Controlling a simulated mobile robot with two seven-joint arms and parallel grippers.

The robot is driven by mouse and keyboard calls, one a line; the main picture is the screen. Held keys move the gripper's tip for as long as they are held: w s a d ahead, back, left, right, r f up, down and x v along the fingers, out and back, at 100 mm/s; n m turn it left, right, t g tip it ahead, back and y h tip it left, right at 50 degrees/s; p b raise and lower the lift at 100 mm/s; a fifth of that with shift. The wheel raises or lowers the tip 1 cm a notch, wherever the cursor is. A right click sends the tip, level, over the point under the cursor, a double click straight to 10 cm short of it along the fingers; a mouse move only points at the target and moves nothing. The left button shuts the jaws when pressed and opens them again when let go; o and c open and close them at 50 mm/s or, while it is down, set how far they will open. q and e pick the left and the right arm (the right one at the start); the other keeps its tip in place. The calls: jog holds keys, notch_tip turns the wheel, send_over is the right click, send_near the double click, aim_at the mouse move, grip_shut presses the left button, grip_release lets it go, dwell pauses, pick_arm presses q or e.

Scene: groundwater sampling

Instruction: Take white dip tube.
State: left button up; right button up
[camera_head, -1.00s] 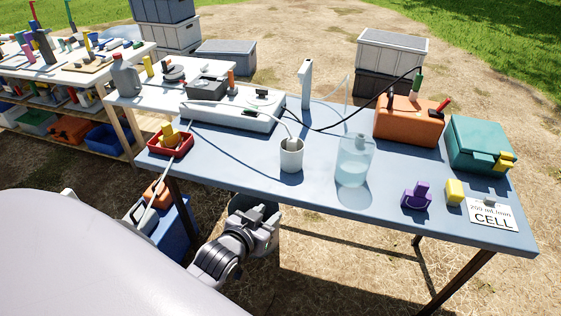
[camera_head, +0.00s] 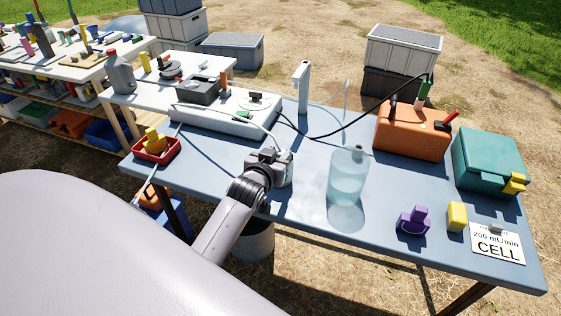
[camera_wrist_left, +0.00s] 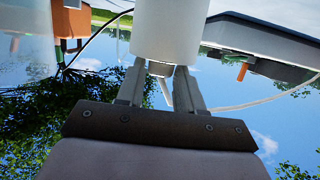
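A white cup (camera_head: 287,170) stands on the blue table, partly hidden behind my left gripper (camera_head: 268,158). In the left wrist view the cup (camera_wrist_left: 170,30) is large at the top, just beyond my left fingertips (camera_wrist_left: 160,68). Those fingers are apart, with a gap between them. A thin white tube (camera_head: 262,125) arcs from the pale equipment case to the cup; its end there is hidden by the gripper. In the wrist view a pale tube (camera_wrist_left: 240,105) runs in from the right, and a small white piece shows between the fingers. My right gripper is not in view.
A clear jar (camera_head: 348,172) stands close right of the cup. The pale equipment case (camera_head: 225,118) lies behind it, with a white post (camera_head: 303,88) and black cable nearby. An orange case (camera_head: 411,138), teal case (camera_head: 487,165) and purple piece (camera_head: 413,222) are further right.

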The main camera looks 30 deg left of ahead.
pick_arm(q)
jog(key=shift+w+a+f, duration=0.1)
jog(key=shift+w, duration=0.25)
grip_shut()
